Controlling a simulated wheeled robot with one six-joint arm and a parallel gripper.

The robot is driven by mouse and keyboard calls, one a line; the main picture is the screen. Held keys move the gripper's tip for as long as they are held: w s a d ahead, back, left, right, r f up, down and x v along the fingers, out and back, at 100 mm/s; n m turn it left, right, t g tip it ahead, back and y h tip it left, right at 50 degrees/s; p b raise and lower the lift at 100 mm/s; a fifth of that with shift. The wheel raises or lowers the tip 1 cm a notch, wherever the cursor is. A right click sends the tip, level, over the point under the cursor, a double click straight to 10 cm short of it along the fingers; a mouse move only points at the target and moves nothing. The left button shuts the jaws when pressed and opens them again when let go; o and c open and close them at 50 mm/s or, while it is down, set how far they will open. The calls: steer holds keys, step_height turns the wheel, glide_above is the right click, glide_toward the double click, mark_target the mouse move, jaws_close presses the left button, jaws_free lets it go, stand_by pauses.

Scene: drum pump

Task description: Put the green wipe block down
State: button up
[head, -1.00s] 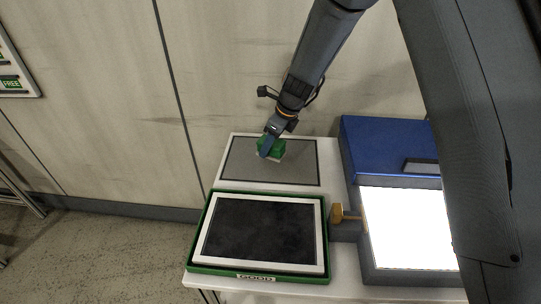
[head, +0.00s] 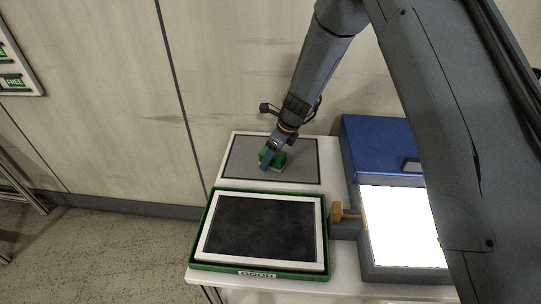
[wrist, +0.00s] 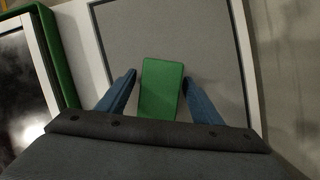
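The green wipe block (head: 279,158) is on the grey mat with a white border (head: 240,160), at the back of the bench; its pale underside shows low against the mat. In the wrist view the block (wrist: 161,88) stands between the blue fingers of my gripper (wrist: 160,77). A narrow gap shows beside the left finger, and the right finger is very close to the block's edge. My gripper looks slightly open around the block. In the head view my gripper (head: 268,160) partly hides the block.
A green tray marked GOOD (head: 258,273) holds a white-framed dark panel (head: 262,228) in front of the mat. A blue box with a lit white panel (head: 400,228) stands to the right, with a brass-coloured fitting (head: 338,212) beside it. A wall is close behind.

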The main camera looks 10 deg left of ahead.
steer(key=b+v, duration=0.2)
steer(key=v, duration=1)
steer(key=shift+r, duration=0.15)
steer(key=s+d+r+n+h, duration=0.2)
steer(key=s+d+n+h, duration=0.1)
steer(key=s+d+n, duration=1.8)
steer(key=s+d, duration=0.2)
steer(key=d, duration=0.2)
steer(key=shift+d+r+n+h, duration=0.4)
